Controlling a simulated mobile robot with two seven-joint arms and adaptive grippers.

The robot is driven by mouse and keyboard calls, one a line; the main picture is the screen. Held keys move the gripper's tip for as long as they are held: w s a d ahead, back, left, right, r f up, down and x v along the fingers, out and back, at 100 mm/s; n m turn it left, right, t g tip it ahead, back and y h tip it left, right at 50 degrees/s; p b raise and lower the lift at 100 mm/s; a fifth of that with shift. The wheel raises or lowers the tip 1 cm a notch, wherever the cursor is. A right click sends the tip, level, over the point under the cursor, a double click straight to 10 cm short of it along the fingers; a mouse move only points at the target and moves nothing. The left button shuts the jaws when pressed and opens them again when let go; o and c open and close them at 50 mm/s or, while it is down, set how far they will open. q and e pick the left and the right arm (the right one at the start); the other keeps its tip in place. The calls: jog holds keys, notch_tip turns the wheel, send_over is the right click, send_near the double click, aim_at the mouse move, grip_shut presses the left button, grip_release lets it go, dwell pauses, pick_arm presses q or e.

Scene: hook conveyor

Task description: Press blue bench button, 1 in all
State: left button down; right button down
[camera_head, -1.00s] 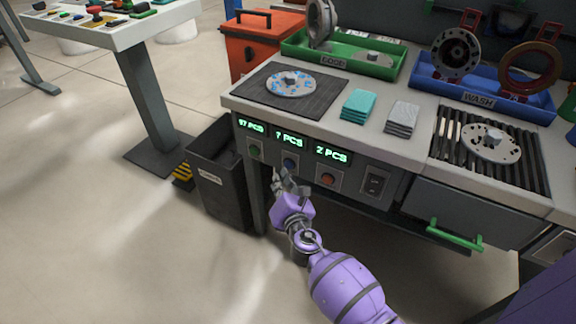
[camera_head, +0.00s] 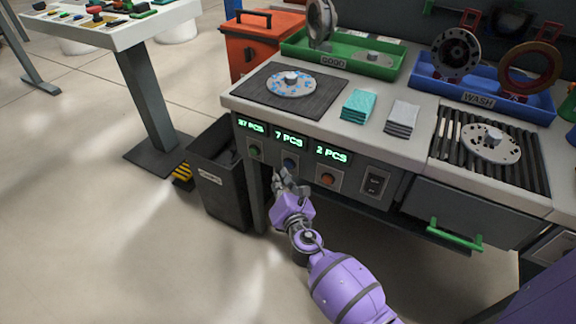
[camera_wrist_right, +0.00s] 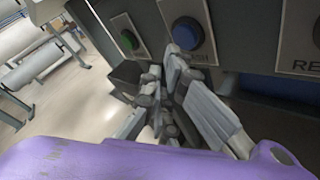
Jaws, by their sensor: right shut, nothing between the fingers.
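The blue button (camera_head: 290,163) sits on the front panel of the bench, between a green button (camera_head: 254,151) and an orange-red button (camera_head: 327,179). In the right wrist view the blue button (camera_wrist_right: 187,33) is a round cap on a light plate, just beyond the fingertips. My right gripper (camera_head: 280,178) is shut and empty, just below and in front of the blue button. In the right wrist view the right gripper (camera_wrist_right: 165,62) partly covers the lower plate and its label. I cannot tell whether the fingertips touch the button. My left gripper is not in view.
Displays above the buttons read 97, 7 and 2 PCS (camera_head: 289,141). A dark bin (camera_head: 222,190) stands left of the panel. A switch (camera_head: 374,184) and a drawer with a green handle (camera_head: 454,238) are to the right. The floor at front left is clear.

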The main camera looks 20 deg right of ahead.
dwell(0.4)
jog(key=shift+w+d, duration=0.25)
jog(key=shift+d, duration=0.05)
jog(key=shift+w+d, duration=0.2)
jog(key=shift+d, duration=0.05)
dwell(0.5)
jog(key=shift+w+d, duration=0.1)
jog(key=shift+d, duration=0.05)
dwell(0.3)
jog(key=shift+s+a, duration=0.55)
jog(key=shift+a, duration=0.15)
jog(key=shift+s+a, duration=0.1)
